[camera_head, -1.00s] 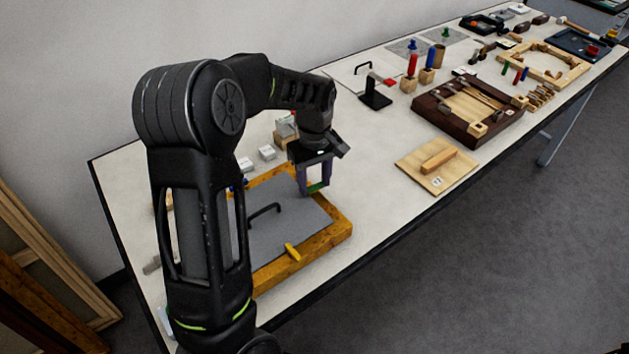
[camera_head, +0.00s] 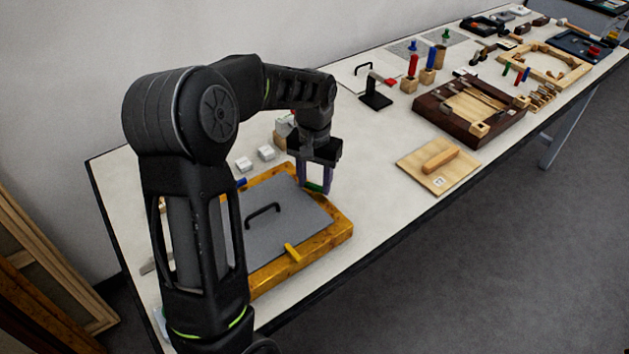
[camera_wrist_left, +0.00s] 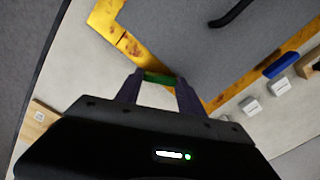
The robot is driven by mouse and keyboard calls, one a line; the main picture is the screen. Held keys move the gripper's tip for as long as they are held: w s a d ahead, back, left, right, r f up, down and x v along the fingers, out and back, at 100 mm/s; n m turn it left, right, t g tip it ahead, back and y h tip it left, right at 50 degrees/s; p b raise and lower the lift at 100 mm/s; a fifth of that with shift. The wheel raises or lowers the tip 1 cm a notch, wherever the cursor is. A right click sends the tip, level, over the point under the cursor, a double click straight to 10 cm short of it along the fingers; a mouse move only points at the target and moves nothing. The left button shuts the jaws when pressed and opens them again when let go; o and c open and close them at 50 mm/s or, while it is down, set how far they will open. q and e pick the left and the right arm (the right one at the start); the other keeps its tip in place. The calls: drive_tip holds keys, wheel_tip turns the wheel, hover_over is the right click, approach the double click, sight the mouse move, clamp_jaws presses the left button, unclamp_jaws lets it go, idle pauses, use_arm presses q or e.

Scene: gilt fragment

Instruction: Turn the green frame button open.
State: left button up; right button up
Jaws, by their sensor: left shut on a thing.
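The gilt frame (camera_head: 330,238) lies flat on the table with a grey backing panel (camera_head: 292,222) in it. The green button (camera_head: 315,187) is at the frame's right rail. In the left wrist view the green button (camera_wrist_left: 160,78) sits between the fingertips, slanted relative to the rail. My left gripper (camera_head: 314,186) points down and is shut on it; the fingers hide its ends. A yellow button (camera_head: 292,252) lies across the near rail, and a blue button (camera_wrist_left: 282,65) is on the far rail. My right gripper is not in view.
A black handle (camera_head: 263,212) stands up from the panel. Small white blocks (camera_head: 266,153) lie behind the frame. A wooden board with a bar (camera_head: 437,165) lies to the right, with bare table between. My left arm hides the frame's left side.

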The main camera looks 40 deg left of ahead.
sight(315, 185)
use_arm(q)
drive_tip(key=m, duration=0.6)
idle(0.4)
drive_tip(key=o, duration=1.4)
drive_tip(key=shift+c, duration=0.2)
wheel_tip(315, 185, up, 8)
drive_tip(key=shift+f+b, duration=0.1)
drive_tip(key=shift+b, duration=0.6)
